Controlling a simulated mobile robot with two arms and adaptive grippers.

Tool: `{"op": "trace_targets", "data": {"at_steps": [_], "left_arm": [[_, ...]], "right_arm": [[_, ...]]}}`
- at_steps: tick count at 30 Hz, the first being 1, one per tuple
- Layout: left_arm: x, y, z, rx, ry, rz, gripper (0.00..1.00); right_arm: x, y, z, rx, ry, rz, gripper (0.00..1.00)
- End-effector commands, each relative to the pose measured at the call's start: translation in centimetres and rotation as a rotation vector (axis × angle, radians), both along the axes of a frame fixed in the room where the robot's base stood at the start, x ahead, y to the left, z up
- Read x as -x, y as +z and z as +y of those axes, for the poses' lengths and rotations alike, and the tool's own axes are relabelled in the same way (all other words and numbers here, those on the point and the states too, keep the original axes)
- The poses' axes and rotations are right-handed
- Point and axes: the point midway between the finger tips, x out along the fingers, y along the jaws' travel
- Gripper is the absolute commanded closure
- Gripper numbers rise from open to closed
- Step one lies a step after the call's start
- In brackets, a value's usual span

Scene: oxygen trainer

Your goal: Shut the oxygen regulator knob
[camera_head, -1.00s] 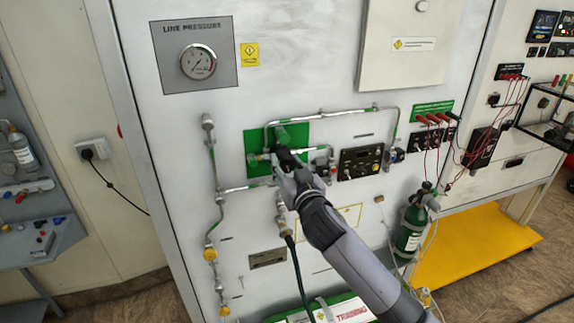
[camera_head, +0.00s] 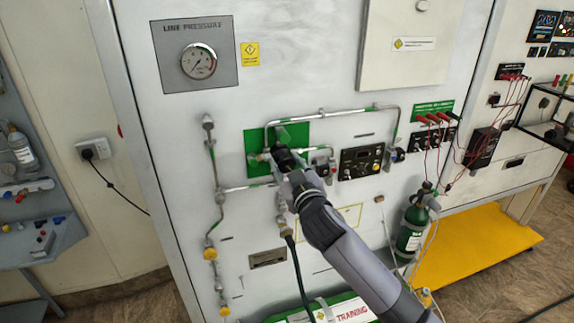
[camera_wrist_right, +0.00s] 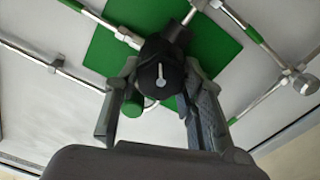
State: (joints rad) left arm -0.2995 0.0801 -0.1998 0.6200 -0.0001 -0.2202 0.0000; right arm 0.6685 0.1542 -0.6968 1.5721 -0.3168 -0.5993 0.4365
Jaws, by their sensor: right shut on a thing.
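The regulator knob is black and round with a white pointer mark; in the right wrist view the knob (camera_wrist_right: 160,82) sits between my fingers. In the head view it is mostly hidden by my right gripper (camera_head: 286,162), which is at the green panel (camera_head: 257,140). The right gripper (camera_wrist_right: 160,95) is shut on the knob, one finger on each side. My left gripper is not in view.
Metal pipes (camera_head: 350,113) run around the green panel. A black control box (camera_head: 361,161) is right of the gripper. A hose (camera_head: 297,270) hangs below it. A green oxygen cylinder (camera_head: 412,226) stands at the lower right, beside a yellow platform (camera_head: 470,245).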

Motion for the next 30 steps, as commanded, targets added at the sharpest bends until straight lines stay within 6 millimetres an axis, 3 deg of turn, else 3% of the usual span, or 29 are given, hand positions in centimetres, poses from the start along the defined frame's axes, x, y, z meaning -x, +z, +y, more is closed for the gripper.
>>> {"op": "trace_targets", "data": {"at_steps": [30], "left_arm": [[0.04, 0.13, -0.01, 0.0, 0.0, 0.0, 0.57]], "right_arm": [[0.06, -0.33, 0.2, 0.922, 0.0, -0.297, 0.92]]}}
